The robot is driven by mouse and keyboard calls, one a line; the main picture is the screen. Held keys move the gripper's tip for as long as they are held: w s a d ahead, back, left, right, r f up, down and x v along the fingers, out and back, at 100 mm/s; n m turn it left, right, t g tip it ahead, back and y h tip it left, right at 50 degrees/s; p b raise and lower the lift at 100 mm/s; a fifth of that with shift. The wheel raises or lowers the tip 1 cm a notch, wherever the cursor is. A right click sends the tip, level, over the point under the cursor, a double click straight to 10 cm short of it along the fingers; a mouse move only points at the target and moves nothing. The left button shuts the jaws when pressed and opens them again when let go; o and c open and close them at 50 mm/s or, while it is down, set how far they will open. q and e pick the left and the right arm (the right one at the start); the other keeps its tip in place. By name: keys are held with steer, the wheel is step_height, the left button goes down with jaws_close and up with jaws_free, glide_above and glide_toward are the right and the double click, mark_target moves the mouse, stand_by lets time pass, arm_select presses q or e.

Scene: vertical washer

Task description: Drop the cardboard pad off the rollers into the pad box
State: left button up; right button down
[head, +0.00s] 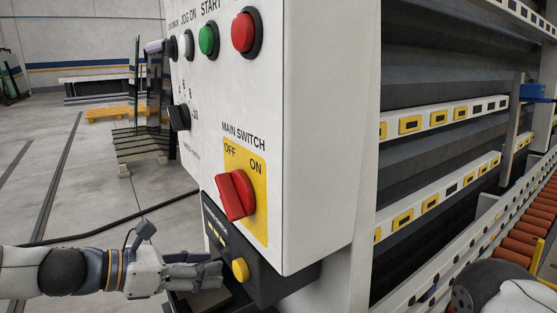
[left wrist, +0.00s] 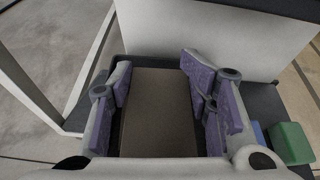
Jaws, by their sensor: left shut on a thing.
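My left gripper (head: 207,274) is low beside the control box in the head view, with its fingers near the box's lower left corner. In the left wrist view my left gripper (left wrist: 158,84) is shut on a flat grey-brown cardboard pad (left wrist: 157,118), with purple finger pads along both sides of it. Orange-brown rollers (head: 529,218) run along the right of the head view. My right gripper is out of view.
The white control box (head: 318,130) with a red main switch (head: 236,195) stands close above my left gripper. A green block (left wrist: 292,143) lies at the right of the left wrist view. A dark cable (head: 100,231) crosses the open floor.

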arm_select(q)
steer(key=shift+r, duration=0.2)
steer(key=o, duration=1.2)
steer(key=shift+c, duration=0.2)
steer(key=v, duration=1.2)
steer(key=shift+a, duration=0.1)
